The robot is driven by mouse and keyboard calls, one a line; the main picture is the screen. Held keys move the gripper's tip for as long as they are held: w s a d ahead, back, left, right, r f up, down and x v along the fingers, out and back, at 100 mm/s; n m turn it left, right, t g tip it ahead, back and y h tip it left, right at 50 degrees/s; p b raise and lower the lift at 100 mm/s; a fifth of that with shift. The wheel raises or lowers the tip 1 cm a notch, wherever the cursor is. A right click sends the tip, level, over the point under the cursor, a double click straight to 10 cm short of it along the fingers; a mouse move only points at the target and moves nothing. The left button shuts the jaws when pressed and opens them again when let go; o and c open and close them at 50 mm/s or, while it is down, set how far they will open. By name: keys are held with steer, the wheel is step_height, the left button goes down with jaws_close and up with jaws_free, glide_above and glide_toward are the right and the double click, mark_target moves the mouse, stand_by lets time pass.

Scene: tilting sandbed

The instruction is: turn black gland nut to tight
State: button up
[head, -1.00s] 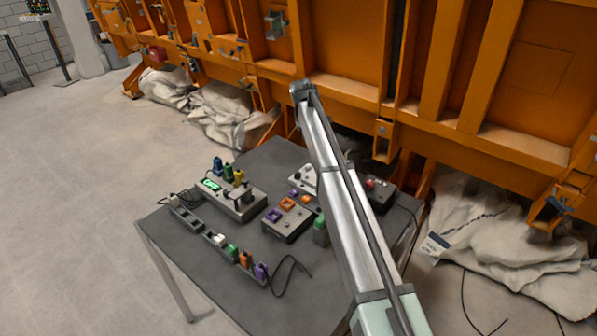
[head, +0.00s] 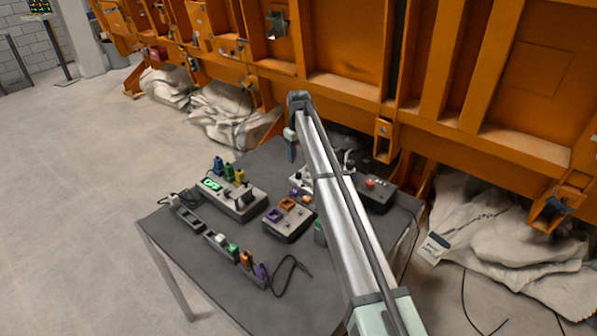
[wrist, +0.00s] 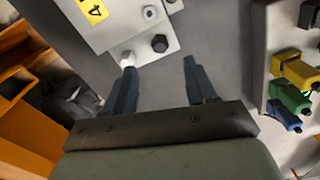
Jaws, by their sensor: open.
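The black gland nut (wrist: 159,43) is a dark hexagonal nut on the edge of a light grey box (wrist: 140,22) in the wrist view. A white nut (wrist: 127,59) sits to its left on the same edge. My gripper (wrist: 157,62) is open, its two blue fingers apart. The left fingertip is close to the white nut; I cannot tell if they touch. The black nut appears between and beyond the fingertips, not clamped. In the head view my gripper (head: 291,150) hangs above the table, partly hidden by my arm. The black nut cannot be made out there.
The dark table (head: 190,270) holds a box with a green display (head: 210,184), a box with purple and orange squares (head: 288,222), a red-button box (head: 371,184) and a connector strip (head: 238,258). Yellow, green and blue connectors (wrist: 291,95) stand right of my gripper.

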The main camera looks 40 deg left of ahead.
mark_target(299, 172)
step_height(299, 172, down, 8)
steer(key=shift+f, duration=0.1)
stand_by(0.4)
steer(key=shift+c, duration=0.3)
jaws_close()
steer(key=shift+m, duration=2.9)
